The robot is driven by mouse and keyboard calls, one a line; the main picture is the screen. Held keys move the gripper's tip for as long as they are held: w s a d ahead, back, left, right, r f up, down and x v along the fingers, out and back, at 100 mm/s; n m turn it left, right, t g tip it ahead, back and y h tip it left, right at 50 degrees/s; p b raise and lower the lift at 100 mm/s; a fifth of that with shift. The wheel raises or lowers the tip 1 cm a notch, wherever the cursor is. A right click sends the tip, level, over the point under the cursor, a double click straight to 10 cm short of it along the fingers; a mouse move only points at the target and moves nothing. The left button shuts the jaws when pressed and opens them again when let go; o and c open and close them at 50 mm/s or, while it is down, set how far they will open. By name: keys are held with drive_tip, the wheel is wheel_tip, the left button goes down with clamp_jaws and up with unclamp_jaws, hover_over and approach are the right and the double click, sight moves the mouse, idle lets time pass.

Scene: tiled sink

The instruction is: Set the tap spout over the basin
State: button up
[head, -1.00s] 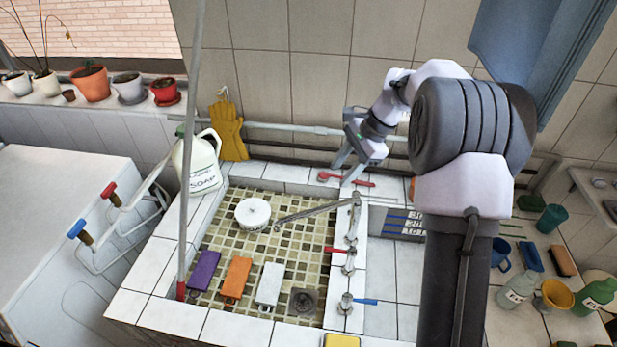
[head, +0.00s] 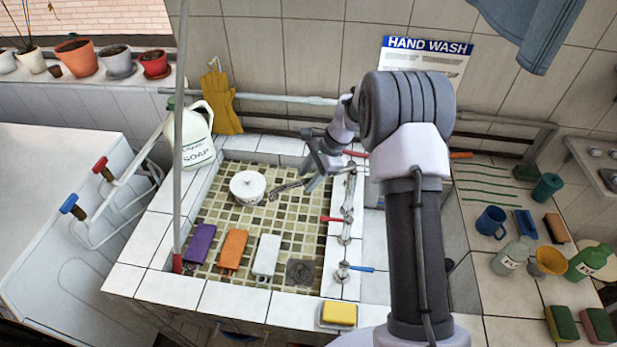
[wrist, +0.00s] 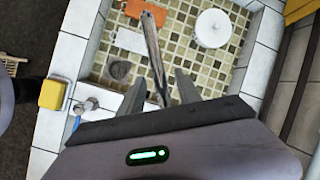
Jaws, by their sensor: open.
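The tap spout (head: 288,186) is a thin grey metal arm that reaches left from the tap column on the basin's right rim, over the basin (head: 290,222). Its free end is near the round white pot (head: 247,187). In the wrist view the spout (wrist: 152,48) runs lengthwise between my fingers, over the tiled basin floor. My gripper (head: 312,182) is open around or just above the spout near its middle; contact is not clear. It also shows in the wrist view (wrist: 158,84). My gripper hides part of the spout in the head view.
Purple (head: 201,243), orange (head: 233,249) and white (head: 266,255) blocks lie in the basin by the drain (head: 300,271). Red (head: 332,219) and blue (head: 361,268) tap levers stick out along the right rim. A soap jug (head: 195,135) stands at the back left.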

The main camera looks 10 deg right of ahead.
clamp_jaws()
idle(1.4)
